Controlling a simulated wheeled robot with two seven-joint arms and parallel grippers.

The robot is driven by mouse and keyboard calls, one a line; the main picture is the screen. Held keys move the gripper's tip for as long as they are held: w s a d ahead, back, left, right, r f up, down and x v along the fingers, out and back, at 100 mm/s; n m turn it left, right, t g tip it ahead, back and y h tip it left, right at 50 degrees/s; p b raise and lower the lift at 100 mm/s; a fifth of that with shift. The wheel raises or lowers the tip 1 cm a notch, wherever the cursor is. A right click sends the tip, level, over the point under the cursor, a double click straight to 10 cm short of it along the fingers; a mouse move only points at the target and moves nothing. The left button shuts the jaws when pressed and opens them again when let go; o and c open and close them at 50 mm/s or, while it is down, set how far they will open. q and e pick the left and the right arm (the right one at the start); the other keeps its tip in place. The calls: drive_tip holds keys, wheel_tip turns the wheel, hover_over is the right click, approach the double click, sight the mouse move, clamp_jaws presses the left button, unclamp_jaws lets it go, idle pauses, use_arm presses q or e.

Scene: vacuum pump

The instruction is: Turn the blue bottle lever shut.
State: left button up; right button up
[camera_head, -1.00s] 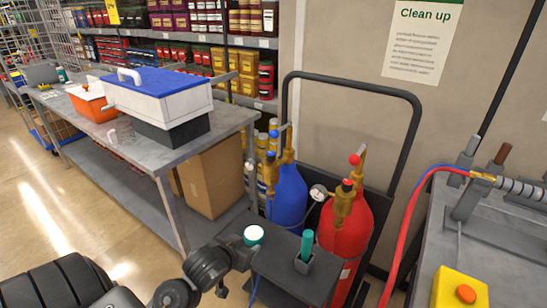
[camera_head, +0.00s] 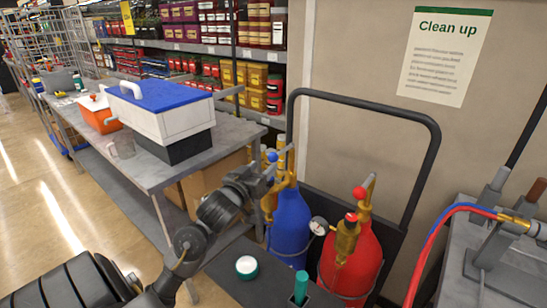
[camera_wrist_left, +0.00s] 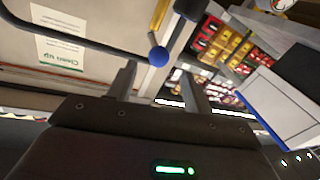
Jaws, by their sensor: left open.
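The blue bottle (camera_head: 290,222) stands on the cart with a brass valve on top. Its lever has a blue ball (camera_head: 272,157) beside a grey bar. My left gripper (camera_head: 264,172) is at the valve's left side, just below the ball, and partly overlaps the valve in the head view. In the left wrist view the blue ball (camera_wrist_left: 158,56) shows near the gap between the open fingers (camera_wrist_left: 157,74), at or just beyond their tips. I cannot tell whether they touch it. My right gripper is not in view.
A red bottle (camera_head: 352,262) with its own red-knobbed lever stands right of the blue one. The black cart frame (camera_head: 437,150) rises behind both. A grey table (camera_head: 235,133) with a blue-lidded box (camera_head: 160,95) is at left. A machine with hoses is at right.

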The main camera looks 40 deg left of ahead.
sight(270, 160)
use_arm(q)
drive_tip(key=x, duration=0.5)
drive_tip(key=shift+w, duration=0.4)
drive_tip(key=shift+w+a, duration=0.1)
drive_tip(key=shift+w, duration=0.45)
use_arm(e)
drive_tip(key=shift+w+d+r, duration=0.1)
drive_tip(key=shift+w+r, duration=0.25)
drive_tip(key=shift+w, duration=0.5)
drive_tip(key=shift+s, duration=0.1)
use_arm(q)
drive_tip(key=shift+p, duration=0.3)
clamp_jaws()
